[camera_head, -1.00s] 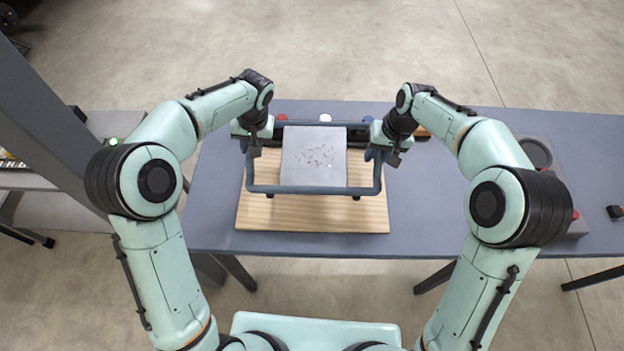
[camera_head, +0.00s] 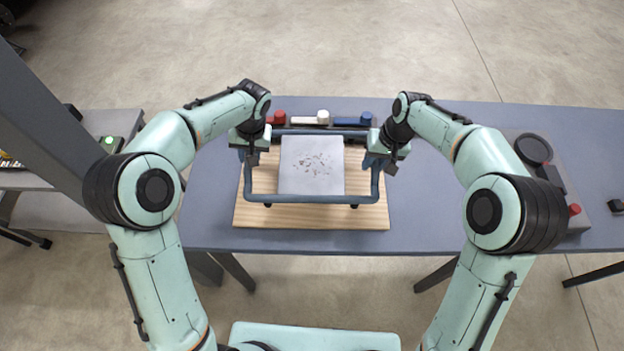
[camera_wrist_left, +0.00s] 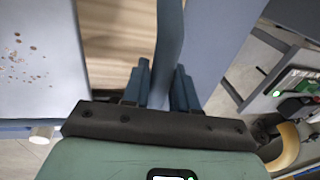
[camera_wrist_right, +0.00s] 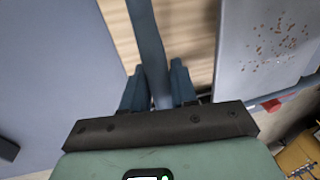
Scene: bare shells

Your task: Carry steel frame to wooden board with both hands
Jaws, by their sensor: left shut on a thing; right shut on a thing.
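The steel frame (camera_head: 315,198) is a blue-grey tube frame with a pale speckled plate (camera_head: 311,165) inside it. It is over the wooden board (camera_head: 280,218), which lies on the table. My left gripper (camera_head: 252,158) is shut on the frame's left side bar, which also shows in the left wrist view (camera_wrist_left: 170,45). My right gripper (camera_head: 381,161) is shut on the right side bar, also seen in the right wrist view (camera_wrist_right: 148,45). Small dark feet show under the near bar. I cannot tell whether they touch the board.
Behind the frame is a dark rack with a red piece (camera_head: 279,117), a white piece (camera_head: 323,116) and a blue piece (camera_head: 353,119). A grey box with a round dark top (camera_head: 534,149) is at the right. The blue-grey table (camera_head: 430,215) is clear between.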

